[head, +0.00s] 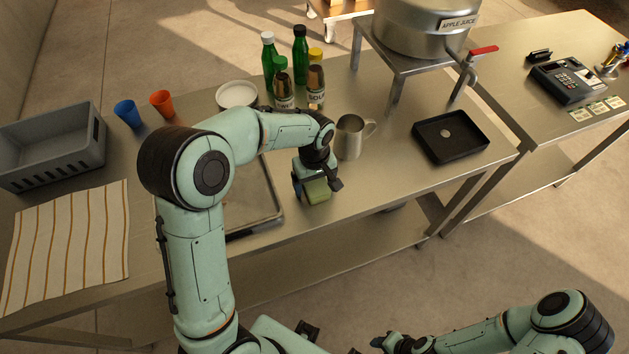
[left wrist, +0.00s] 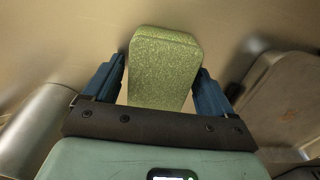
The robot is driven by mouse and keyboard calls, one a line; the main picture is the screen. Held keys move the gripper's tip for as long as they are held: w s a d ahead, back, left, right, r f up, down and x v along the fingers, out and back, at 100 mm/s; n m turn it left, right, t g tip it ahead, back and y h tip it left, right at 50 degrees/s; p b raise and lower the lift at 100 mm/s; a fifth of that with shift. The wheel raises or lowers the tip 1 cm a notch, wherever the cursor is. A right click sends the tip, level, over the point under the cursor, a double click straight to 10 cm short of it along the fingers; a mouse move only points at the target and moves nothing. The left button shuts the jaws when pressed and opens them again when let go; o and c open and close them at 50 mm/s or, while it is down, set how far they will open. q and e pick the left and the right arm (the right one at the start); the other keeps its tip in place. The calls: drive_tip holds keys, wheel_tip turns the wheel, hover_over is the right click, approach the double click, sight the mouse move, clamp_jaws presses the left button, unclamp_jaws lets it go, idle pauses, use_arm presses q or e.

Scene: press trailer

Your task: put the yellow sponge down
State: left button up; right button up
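The yellow sponge, which looks yellow-green (head: 316,190), is at the front edge area of the steel table (head: 375,185), right of a tray. My left gripper (head: 317,188) is over it, pointing down, with a blue finger at its left side. In the left wrist view the sponge (left wrist: 163,70) is between the two blue fingers (left wrist: 160,80). A narrow gap shows at its left side, so the fingers look open around it. Whether the sponge's underside touches the table is hard to tell. My right gripper (head: 388,342) is low at the bottom, away from the table.
A metal pitcher (head: 349,138) stands close behind the sponge. The tray (head: 262,221) lies left, partly behind my arm. A black tray (head: 450,148) lies right. Bottles (head: 300,55), orange cup (head: 162,103), grey crate (head: 60,150) and striped cloth (head: 70,240) are further off.

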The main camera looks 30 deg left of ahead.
use_arm(q)
drive_tip(key=shift+r, duration=0.5)
wheel_tip(320, 180, up, 12)
drive_tip(key=p, duration=0.1)
drive_tip(key=shift+f, duration=0.25)
use_arm(e)
drive_tip(key=shift+w+r, duration=0.75)
drive_tip(key=shift+r, duration=0.2)
